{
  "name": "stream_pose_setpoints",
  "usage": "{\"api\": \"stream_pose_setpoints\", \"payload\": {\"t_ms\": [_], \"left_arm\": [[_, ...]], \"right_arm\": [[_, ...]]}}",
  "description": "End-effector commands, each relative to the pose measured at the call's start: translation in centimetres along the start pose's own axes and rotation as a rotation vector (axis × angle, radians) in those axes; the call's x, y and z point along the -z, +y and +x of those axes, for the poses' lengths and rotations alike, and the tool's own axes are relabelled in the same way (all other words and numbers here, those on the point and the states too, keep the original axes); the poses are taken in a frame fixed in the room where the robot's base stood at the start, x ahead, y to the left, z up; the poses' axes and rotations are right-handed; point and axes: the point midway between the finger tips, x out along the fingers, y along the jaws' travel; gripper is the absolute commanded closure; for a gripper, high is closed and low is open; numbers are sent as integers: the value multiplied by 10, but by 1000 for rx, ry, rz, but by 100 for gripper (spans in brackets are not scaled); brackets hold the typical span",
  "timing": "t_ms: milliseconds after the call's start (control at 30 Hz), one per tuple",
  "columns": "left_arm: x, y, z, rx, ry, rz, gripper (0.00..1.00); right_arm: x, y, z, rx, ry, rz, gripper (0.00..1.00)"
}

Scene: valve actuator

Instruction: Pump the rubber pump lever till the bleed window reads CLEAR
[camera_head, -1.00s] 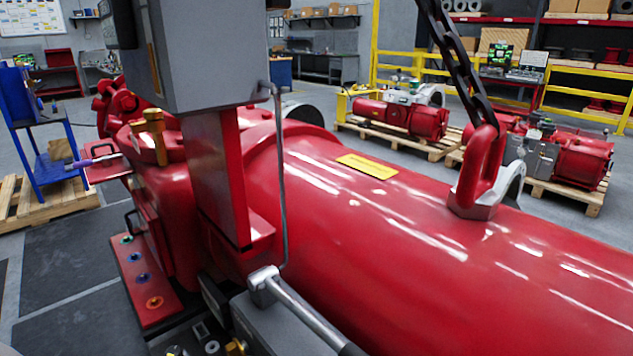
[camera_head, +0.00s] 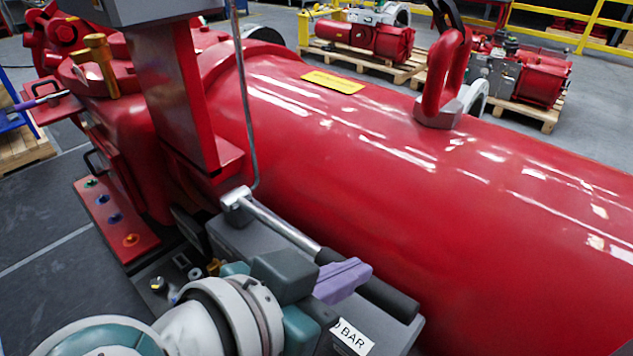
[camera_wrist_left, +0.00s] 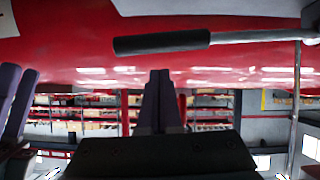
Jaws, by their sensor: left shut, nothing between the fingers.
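The pump lever (camera_head: 275,224) is a silver rod with a black rubber grip (camera_head: 388,299). It slopes from a joint at the red actuator's foot down to the right, over a grey pump box (camera_head: 225,238). My left gripper (camera_head: 352,275), with purple fingers, is beside the lever near the start of its grip, shut and empty. The left wrist view shows its fingertips (camera_wrist_left: 160,75) together, with the black grip (camera_wrist_left: 160,42) just beyond. Contact with the lever cannot be told. Purple finger-like parts (camera_wrist_left: 12,105) show at that view's left edge; whose they are is unclear. No readable bleed window shows.
The big red actuator cylinder (camera_head: 400,210) fills the middle and right, with a lifting eye (camera_head: 443,85) on top. A thin grey pipe (camera_head: 243,100) rises behind the lever joint. A label ending in BAR (camera_head: 352,337) is on the box below my gripper.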

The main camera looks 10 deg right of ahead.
Motion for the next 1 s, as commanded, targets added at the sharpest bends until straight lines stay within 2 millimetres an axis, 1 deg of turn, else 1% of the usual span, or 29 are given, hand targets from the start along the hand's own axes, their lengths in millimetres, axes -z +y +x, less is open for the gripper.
{"api": "stream_pose_setpoints", "payload": {"t_ms": [33,100,200,567,633,800,900,1000], "left_arm": [[-6,0,6,0,0,-2,100],[-10,0,11,0,2,-1,100],[-14,0,14,0,1,0,100],[-16,0,16,1,2,1,100],[-20,-1,18,5,1,7,100],[-40,-2,30,42,-1,76,100],[-42,-2,31,55,1,97,100],[-40,-2,30,56,1,99,100]], "right_arm": [[-1,0,2,0,0,-1,52],[-1,0,4,0,0,-1,52],[-2,0,5,0,0,-1,52],[-1,0,5,0,0,-1,52],[-2,0,8,0,0,-1,52],[-9,-1,28,1,1,0,52],[-10,-1,31,1,0,0,52],[-9,-2,29,1,0,0,52]]}}
